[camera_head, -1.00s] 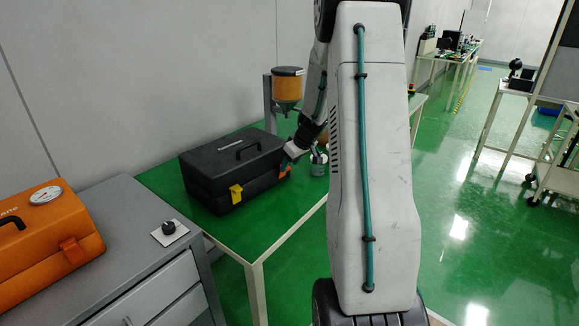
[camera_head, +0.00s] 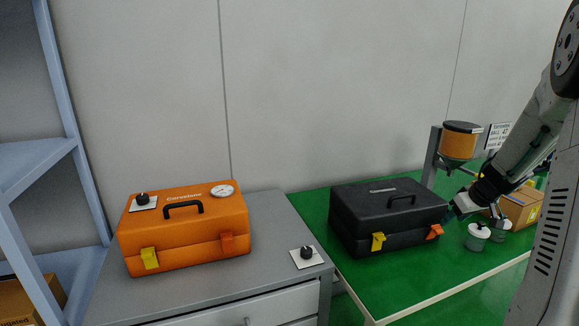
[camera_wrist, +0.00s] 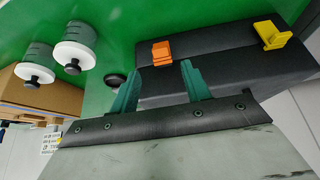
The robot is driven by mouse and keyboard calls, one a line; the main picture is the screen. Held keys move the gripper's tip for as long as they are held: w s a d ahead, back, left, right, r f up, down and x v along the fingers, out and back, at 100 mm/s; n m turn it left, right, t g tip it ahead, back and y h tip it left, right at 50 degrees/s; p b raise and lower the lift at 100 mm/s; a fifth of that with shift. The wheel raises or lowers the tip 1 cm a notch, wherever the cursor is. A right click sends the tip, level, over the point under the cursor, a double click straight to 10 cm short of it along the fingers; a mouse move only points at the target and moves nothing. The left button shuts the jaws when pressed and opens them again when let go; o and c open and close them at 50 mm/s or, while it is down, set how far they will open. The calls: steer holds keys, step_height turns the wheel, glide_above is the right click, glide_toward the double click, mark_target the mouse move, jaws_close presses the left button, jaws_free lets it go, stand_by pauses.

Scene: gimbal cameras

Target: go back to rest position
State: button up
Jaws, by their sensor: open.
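My gripper (camera_head: 452,212) is at the right in the head view, beside the right end of a black toolbox (camera_head: 375,222) on a green table. In the wrist view its two green fingers (camera_wrist: 158,88) are apart with nothing held between them. The orange latch (camera_wrist: 161,53) of the black toolbox is just beyond the fingers, and its yellow latch (camera_wrist: 271,35) is farther right. The toolbox lid is closed. Whether a finger touches the toolbox cannot be told.
Two jars with white lids (camera_head: 478,231) and a cardboard box (camera_head: 520,205) stand right of my gripper. An orange toolbox (camera_head: 185,235) and a knob on a plate (camera_head: 306,255) are on the grey cabinet (camera_head: 270,215). Blue shelving (camera_head: 62,90) is at left.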

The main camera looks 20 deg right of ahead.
steer(key=d+r+h, duration=0.5)
steer(key=d+h, duration=0.1)
steer(key=h, duration=0.1)
steer(key=s+a+r+m+g+h, duration=0.2)
steer(key=s+a+r+m+g, duration=0.1)
steer(key=s+a+r, duration=0.4)
steer(key=s+a+n+y, duration=0.1)
steer(key=s+a+y, duration=0.2)
steer(key=a, duration=0.9)
steer(key=s+a+n+g+y, duration=0.1)
steer(key=s+a+y, duration=0.2)
steer(key=s+a, duration=0.6)
steer(key=s+a+r+n+y, duration=0.1)
steer(key=s+a+y, duration=0.2)
steer(key=s+a, duration=0.4)
steer(key=a, duration=0.9)
steer(key=shift+a, duration=0.4)
steer(key=shift+s+r, duration=0.1)
